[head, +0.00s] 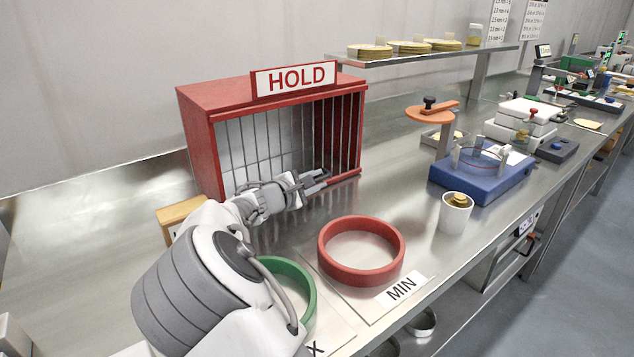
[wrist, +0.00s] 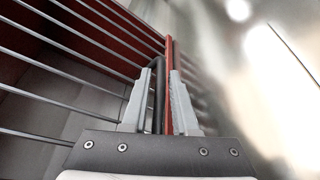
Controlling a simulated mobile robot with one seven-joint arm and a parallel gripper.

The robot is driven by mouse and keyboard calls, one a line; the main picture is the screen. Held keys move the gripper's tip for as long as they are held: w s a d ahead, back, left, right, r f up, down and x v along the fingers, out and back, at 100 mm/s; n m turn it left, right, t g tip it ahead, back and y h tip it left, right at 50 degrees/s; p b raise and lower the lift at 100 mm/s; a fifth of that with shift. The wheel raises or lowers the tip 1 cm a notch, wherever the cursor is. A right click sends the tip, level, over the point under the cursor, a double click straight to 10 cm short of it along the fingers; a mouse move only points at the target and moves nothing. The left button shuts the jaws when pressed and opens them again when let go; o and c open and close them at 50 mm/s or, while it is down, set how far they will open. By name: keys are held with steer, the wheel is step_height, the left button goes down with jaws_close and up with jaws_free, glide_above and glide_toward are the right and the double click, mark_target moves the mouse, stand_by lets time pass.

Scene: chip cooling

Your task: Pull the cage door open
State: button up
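The red cage (head: 196,146) with a HOLD sign (head: 293,79) stands on the steel counter. Its barred front door (head: 290,135) looks shut. My gripper (head: 318,178) is at the lower right of this front, close to the bottom rail. In the wrist view, the two grey fingers of my gripper (wrist: 162,95) lie on either side of a dark handle-like bar (wrist: 158,100) and a red strip (wrist: 169,90). The bars of the front (wrist: 70,65) run off to the left. I cannot tell whether the fingers press on the bar; the contact is hidden.
A red ring (head: 361,276) and a green ring (head: 310,300) lie in front of the cage. A white cup (head: 455,214) and a blue apparatus (head: 482,185) stand to the right. The counter just right of the cage is clear. A shelf (head: 430,54) runs behind.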

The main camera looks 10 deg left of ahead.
steer(key=shift+w, duration=0.2)
jaws_close()
stand_by(1.4)
